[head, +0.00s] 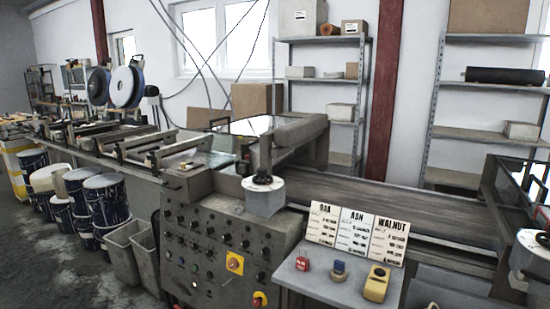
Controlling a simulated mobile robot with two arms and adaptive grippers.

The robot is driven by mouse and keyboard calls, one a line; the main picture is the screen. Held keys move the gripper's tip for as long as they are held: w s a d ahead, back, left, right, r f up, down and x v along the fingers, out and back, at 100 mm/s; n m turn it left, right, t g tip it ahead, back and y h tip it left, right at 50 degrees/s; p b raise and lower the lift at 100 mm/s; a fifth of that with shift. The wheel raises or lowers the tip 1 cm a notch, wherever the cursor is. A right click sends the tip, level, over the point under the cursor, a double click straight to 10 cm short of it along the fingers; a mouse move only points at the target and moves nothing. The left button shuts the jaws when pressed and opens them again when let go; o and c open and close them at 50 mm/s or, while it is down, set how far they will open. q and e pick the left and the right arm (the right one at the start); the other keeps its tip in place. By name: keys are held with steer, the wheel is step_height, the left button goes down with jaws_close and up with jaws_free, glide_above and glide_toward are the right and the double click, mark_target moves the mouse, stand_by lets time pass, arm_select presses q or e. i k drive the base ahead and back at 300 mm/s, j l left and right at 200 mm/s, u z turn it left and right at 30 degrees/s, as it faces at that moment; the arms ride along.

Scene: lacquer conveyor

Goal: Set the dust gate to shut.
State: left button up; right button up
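I cannot pick out a dust gate for certain in the head view. The grey machine's front control panel (205,245) carries rows of dark knobs and several small coloured buttons. A yellow plate with a rotary switch (235,263) sits on its right part. A second yellow switch (260,299) is lower, near the bottom edge of the picture. The settings of these switches are too small to read. Neither of my grippers is in view.
A small grey shelf (325,288) holds a red object (302,263), a blue and tan object (338,271) and a yellow device (376,283). Cards marked oak, ash and walnut (357,235) stand behind. The conveyor (385,205) runs behind them. Grey bins (125,255) stand left; floor is clear lower left.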

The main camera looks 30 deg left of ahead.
mark_target(183, 167)
steer(key=u, duration=1.55)
